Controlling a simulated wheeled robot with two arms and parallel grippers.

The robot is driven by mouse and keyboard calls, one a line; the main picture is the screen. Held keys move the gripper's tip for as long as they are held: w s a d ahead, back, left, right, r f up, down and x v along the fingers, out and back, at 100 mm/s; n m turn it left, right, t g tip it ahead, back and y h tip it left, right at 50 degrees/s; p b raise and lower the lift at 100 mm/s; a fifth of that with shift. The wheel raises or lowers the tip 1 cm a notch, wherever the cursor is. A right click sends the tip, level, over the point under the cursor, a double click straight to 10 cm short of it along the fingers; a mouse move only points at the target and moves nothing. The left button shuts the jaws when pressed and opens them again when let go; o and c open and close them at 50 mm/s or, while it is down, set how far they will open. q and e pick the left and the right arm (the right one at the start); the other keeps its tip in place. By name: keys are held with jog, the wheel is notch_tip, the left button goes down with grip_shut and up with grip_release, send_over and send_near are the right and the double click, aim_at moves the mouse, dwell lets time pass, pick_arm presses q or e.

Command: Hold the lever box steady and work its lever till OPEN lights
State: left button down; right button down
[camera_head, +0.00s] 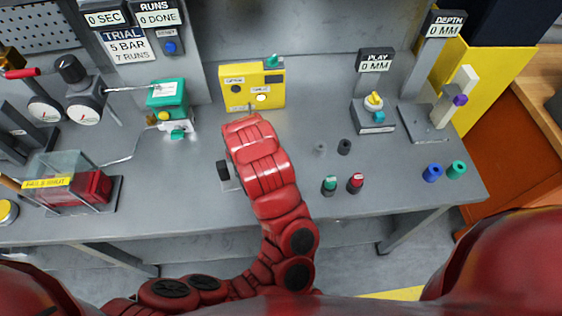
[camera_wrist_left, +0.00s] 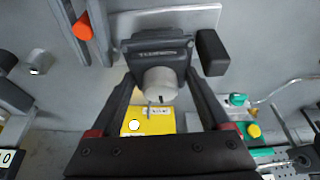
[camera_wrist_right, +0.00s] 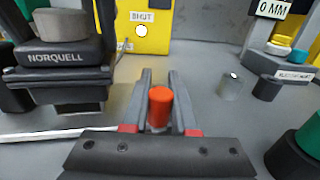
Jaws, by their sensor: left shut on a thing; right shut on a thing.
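The lever box (camera_wrist_left: 160,50) is a dark block with a grey dome (camera_wrist_left: 160,83). In the left wrist view my left gripper (camera_wrist_left: 160,92) is shut with a finger on each side of it. In the right wrist view the box, marked NORQUELL (camera_wrist_right: 60,56), stands at left. My right gripper (camera_wrist_right: 160,82) is shut on the orange lever knob (camera_wrist_right: 160,106), beside the box. The yellow lamp panel (camera_head: 275,96) stands behind; its lamp under SHUT (camera_wrist_right: 141,31) is white, its other lamp (camera_head: 236,89) dark. In the head view a red arm hides the box and both grippers.
A green-topped unit (camera_head: 168,94) stands left of the yellow panel. A clear-covered red box (camera_head: 90,187) is at left.

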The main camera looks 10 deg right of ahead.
jog(key=c, duration=0.7)
grip_release()
jog(key=s, duration=1.2)
jog(key=shift+a, duration=0.3)
